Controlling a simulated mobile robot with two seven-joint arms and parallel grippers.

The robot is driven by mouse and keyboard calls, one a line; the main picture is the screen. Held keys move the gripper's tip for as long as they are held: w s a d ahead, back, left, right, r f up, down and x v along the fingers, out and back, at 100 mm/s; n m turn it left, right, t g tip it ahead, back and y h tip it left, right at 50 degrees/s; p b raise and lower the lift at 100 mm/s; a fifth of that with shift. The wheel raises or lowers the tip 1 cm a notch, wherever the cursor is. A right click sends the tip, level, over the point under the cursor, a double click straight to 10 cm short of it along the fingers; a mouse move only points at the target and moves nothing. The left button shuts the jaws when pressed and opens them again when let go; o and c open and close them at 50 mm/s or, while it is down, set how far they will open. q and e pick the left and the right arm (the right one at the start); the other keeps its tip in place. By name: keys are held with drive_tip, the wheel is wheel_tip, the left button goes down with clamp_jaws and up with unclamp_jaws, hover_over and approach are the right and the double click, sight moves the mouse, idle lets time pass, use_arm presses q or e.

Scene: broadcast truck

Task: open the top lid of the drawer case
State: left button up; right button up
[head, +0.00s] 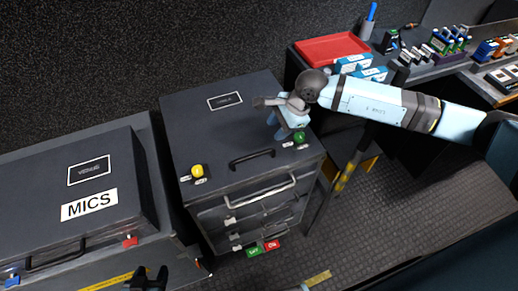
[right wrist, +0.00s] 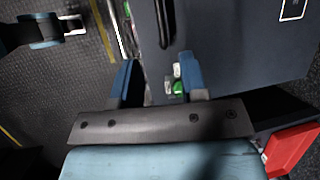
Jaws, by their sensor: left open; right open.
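The dark grey drawer case (head: 215,130) stands in the middle of the head view with its top lid shut. A black handle (head: 251,158) lies near the lid's front edge; it also shows in the right wrist view (right wrist: 165,22). A yellow knob (head: 197,171) is at the front left and a green knob (head: 299,137) at the front right. My right gripper (head: 279,127) is open above the lid's right side, close to the green knob. In the right wrist view the green knob (right wrist: 178,88) shows between the fingers, near one finger. My left gripper (head: 150,273) is open, low at the bottom edge.
A case marked MICS (head: 90,205) stands to the left. Green and red tags (head: 263,248) show at the drawer case's lower front. A counter with a red tray (head: 330,48) and several small boxes is at the back right. Floor (head: 400,220) is open to the right.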

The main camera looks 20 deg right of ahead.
sight(255, 155)
drive_tip(key=p+x, duration=0.2)
drive_tip(key=x, duration=1)
drive_tip(key=shift+a, duration=0.2)
drive_tip(key=shift+a+f, duration=0.25)
drive_tip(key=shift+f, duration=0.4)
drive_tip(key=shift+w, duration=0.1)
clamp_jaws()
